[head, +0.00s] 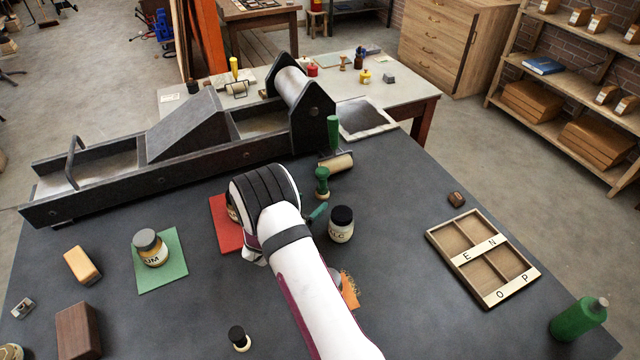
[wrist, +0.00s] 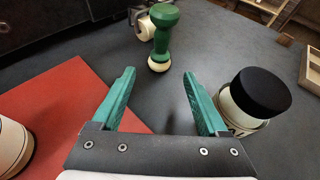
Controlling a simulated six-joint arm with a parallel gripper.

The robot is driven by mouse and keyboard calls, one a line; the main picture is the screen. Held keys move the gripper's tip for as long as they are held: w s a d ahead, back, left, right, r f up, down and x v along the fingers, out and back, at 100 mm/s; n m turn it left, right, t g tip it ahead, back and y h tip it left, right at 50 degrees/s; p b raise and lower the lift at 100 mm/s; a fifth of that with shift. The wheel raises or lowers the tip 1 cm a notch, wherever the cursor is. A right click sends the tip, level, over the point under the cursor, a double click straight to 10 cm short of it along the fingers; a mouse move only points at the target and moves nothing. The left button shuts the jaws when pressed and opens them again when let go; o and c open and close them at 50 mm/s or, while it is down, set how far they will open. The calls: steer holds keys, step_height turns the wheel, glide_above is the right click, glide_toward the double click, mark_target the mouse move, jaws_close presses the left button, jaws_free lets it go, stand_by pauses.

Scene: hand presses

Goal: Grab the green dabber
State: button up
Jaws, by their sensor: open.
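The green dabber (head: 322,183) stands upright on the dark table, just in front of a roller in the head view. In the wrist view the dabber (wrist: 162,40) has a green knobbed handle and a pale round base, and it stands ahead of the fingertips, roughly between their lines. My gripper (wrist: 158,78) is open and empty, its two green fingers apart and not touching the dabber. In the head view my arm hides most of the gripper; a green finger (head: 318,212) shows close to the dabber.
A black-lidded jar (head: 341,225) stands close to my right finger; it also shows in the wrist view (wrist: 250,100). A red mat (head: 224,228) lies to the left, with a jar partly hidden on it. A roller with a green handle (head: 334,163) lies behind the dabber. A divided tray (head: 484,258) is at right.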

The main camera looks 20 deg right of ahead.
mark_target(320, 192)
steer(key=x, duration=0.9)
steer(key=shift+w+d+r, duration=0.1)
steer(key=shift+d+r, duration=0.05)
steer(key=shift+r, duration=0.1)
jaws_close()
